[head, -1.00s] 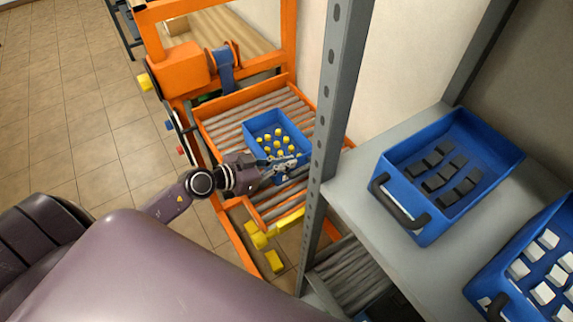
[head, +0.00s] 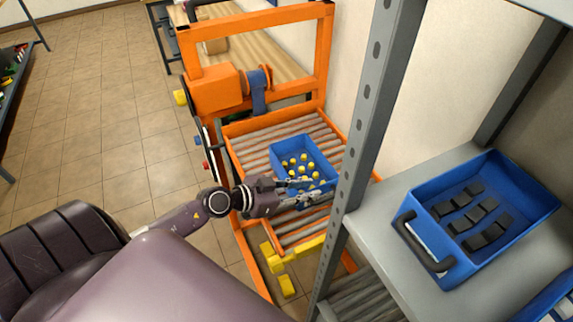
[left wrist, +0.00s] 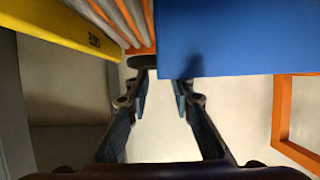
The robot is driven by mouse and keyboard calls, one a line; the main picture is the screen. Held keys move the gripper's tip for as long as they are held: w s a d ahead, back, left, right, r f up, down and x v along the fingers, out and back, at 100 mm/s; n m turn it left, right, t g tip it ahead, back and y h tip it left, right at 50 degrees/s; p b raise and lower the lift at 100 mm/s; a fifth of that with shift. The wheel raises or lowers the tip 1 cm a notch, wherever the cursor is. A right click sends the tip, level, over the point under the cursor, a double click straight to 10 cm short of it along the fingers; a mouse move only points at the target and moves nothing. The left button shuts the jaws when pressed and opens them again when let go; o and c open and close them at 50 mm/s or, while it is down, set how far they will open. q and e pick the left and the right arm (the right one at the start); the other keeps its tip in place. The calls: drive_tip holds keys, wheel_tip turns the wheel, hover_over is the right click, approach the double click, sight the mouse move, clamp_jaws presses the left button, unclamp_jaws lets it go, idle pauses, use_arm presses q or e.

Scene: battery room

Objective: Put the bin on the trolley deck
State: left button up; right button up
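A blue bin (head: 287,150) with several small yellow pieces in it sits on the grey roller deck (head: 255,157) of the orange trolley (head: 238,222). My left gripper (head: 318,192) is at the bin's near side, its fingers overlapping that side in the head view. In the left wrist view the two fingers (left wrist: 161,80) are apart with a clear gap. The bin's blue wall (left wrist: 240,40) lies just beyond them, and a dark part, perhaps its handle, shows by the left fingertip. My right gripper is not in view.
A grey upright post (head: 375,110) stands close right of the bin. A shelf (head: 375,215) beyond it holds another blue bin (head: 455,262) with black pieces. A yellow bar (left wrist: 70,28) crosses the trolley's near end. Tiled floor is open at left.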

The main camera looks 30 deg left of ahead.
use_arm(q)
drive_tip(key=b+v, duration=0.1)
drive_tip(key=v, duration=1)
drive_tip(key=shift+d, duration=0.1)
